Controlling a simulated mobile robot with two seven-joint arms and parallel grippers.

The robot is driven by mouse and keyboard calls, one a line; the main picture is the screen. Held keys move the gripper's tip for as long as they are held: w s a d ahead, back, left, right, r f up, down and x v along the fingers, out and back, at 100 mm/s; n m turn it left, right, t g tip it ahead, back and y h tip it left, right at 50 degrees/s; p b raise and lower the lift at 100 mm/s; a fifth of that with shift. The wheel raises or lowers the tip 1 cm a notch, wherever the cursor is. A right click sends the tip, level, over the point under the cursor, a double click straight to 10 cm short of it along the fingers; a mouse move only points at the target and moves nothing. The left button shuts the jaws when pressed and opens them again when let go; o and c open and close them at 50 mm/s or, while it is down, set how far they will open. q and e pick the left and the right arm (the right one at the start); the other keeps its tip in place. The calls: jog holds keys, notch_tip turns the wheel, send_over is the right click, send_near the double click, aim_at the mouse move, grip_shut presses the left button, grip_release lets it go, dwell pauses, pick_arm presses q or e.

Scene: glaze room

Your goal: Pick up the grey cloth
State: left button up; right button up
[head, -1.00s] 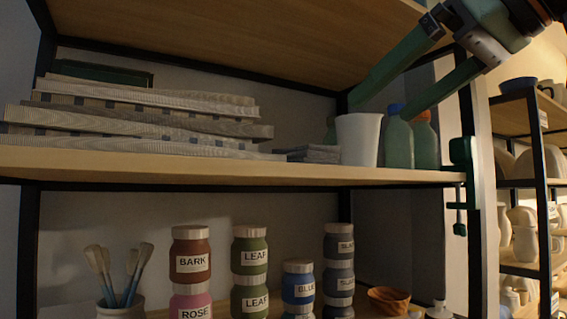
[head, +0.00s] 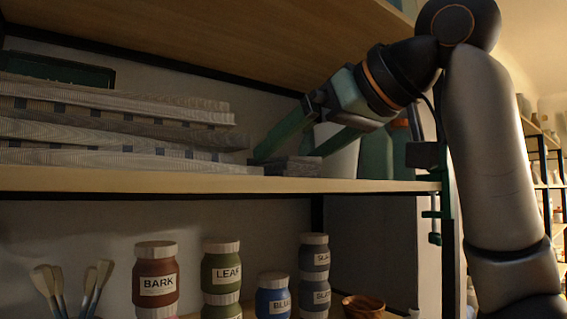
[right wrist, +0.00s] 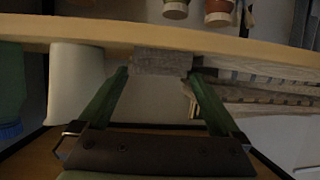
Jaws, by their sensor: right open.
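The grey cloth (head: 297,168) is a small folded stack on the upper shelf, near its front edge. It lies between a pile of long flat boards and a white cup. In the right wrist view the cloth (right wrist: 163,63) shows beyond the fingertips. My right gripper (head: 288,157) is open, with green fingers angled down at the cloth, one toward each side of it. In the right wrist view nothing is between the fingers (right wrist: 156,76). I cannot tell whether they touch the cloth. My left gripper is not in view.
The striped board pile (head: 110,130) is close on the cloth's left. The white cup (head: 346,158) and green bottles (head: 376,157) stand close on its right. A green clamp (head: 437,205) grips the shelf edge. Labelled jars (head: 155,280) and brushes (head: 75,285) are on the lower shelf.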

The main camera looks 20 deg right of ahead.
jog(key=x, duration=0.4)
jog(key=shift+w+r+p, duration=0.1)
jog(key=shift+r+p, duration=0.05)
jog(key=shift+p, duration=0.2)
jog(key=c, duration=1.3)
jog(key=shift+r, duration=0.15)
